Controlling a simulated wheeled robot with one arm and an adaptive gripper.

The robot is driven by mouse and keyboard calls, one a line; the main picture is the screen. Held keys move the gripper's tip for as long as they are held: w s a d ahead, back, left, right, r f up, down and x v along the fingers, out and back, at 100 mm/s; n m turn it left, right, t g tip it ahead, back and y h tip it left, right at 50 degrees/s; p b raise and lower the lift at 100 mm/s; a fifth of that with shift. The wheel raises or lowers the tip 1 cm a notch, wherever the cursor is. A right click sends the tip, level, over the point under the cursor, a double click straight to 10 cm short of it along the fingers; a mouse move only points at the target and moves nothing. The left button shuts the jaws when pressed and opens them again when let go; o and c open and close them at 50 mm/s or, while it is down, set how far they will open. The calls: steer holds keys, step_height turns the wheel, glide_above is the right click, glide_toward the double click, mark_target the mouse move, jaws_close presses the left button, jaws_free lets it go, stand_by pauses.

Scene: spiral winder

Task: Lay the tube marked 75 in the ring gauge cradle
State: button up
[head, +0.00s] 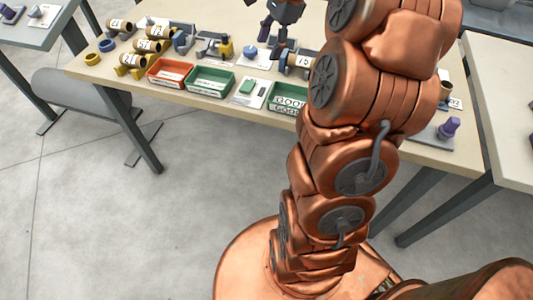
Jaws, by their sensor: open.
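Several short yellow-brown tubes with white labels lie at the table's left end, such as a back tube (119,25), a middle tube (157,32) and a front tube (147,46). Another labelled tube (301,61) lies right of my gripper, partly hidden by my arm. The labels are too small to tell which reads 75. My gripper (274,40) is open, pointing down over the back middle of the table, beside that tube. I see nothing clearly between its fingers. A grey fixture with a yellow block (213,46) stands left of it; I cannot tell which fixture is the ring gauge cradle.
A red tray (151,80), a green tray (192,88) and a second green tray (274,107) line the front edge. A purple knob (449,125) stands at the right. My arm hides the table's middle right.

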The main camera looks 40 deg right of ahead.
steer(key=s+a+f+n+g, duration=0.1)
steer(key=s+a+n, duration=0.4)
steer(key=a, duration=0.3)
steer(key=s+a+n+g, duration=0.1)
steer(key=s+a+n, duration=0.4)
steer(key=a, duration=0.3)
steer(key=s+a+f+n+h, duration=0.1)
steer(key=s+a+f+n, duration=0.1)
steer(key=s, duration=0.3)
steer(key=s+a+f+n+g+h, duration=0.1)
steer(key=s+f+n, duration=0.1)
steer(key=s+n, duration=0.2)
steer(key=s+a+f+n+h, duration=0.1)
steer(key=s+a+f+n, duration=0.1)
steer(key=s+n, duration=0.2)
steer(key=s, duration=0.3)
steer(key=shift+s+a+g, duration=0.3)
steer(key=shift+s+g, duration=0.1)
step_height(320, 180, up, 6)
steer(key=p, duration=0.6)
steer(key=shift+c, duration=0.2)
